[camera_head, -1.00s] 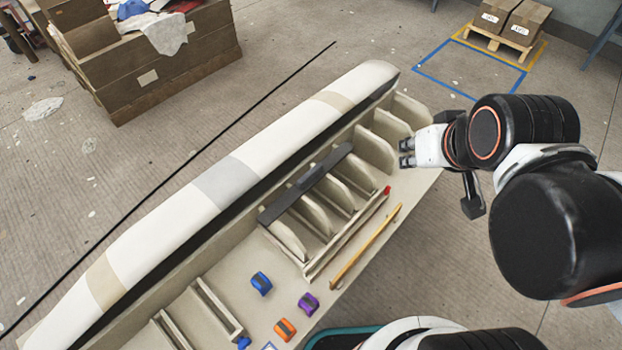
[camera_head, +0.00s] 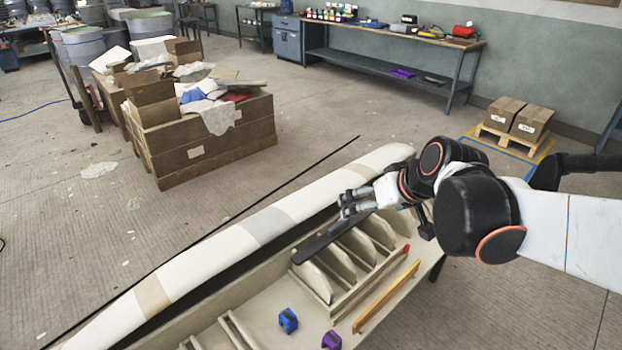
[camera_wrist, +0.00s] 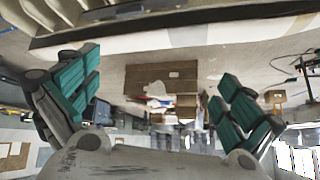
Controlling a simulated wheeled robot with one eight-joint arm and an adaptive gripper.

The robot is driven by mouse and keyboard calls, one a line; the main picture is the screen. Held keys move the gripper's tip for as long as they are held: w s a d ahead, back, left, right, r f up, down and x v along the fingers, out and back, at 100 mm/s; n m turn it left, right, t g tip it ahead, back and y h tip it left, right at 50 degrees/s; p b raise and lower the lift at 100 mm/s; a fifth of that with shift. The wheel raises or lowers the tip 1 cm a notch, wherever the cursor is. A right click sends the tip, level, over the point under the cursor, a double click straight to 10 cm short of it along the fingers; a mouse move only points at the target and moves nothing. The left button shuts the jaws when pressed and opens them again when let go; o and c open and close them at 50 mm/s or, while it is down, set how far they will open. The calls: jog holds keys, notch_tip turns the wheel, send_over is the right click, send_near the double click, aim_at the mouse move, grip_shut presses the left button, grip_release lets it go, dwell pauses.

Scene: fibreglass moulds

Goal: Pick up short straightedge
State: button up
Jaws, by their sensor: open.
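A dark grey bar with a raised grip, which looks like the short straightedge (camera_head: 325,241), lies across the upright ribs of the long mould (camera_head: 262,285). My gripper (camera_head: 347,202) is open, with its fingers pointing left over the far end of the bar in the head view. It partly overlaps the bar's upper end there, and I cannot tell the height gap. In the wrist view the teal-padded fingers (camera_wrist: 158,98) are spread wide with nothing held between them.
A yellow stick (camera_head: 386,296) with a red block (camera_head: 406,248) by it lies along the mould's near side. Blue (camera_head: 288,321) and purple (camera_head: 331,340) blocks sit nearby. A wooden crate (camera_head: 205,140) stands on the floor behind, with open floor between.

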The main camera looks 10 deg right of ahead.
jog(key=w+d+f+n+t+y+b, duration=0.1)
jog(key=w+d+f+n+y+b, duration=0.2)
jog(key=w+f, duration=1.3)
jog(key=n+t+y+p, duration=0.1)
jog(key=n+t+y, duration=0.1)
send_near(340, 224)
jog(key=w+a+f, duration=0.2)
jog(key=shift+w+a+f, duration=0.15)
jog(key=shift+w+f, duration=0.05)
jog(key=shift+f, duration=0.1)
jog(key=shift+w+r+b+x, duration=0.15)
jog(key=shift+b+x, duration=0.6)
jog(key=shift+x, duration=0.95)
jog(key=shift+w+r+b+x, duration=0.15)
jog(key=shift+b+x, duration=0.55)
jog(key=shift+x, duration=1)
jog(key=shift+s+r+t, duration=0.15)
jog(key=shift+r+t, duration=0.05)
jog(key=shift+t, duration=0.1)
jog(key=c, duration=1.1)
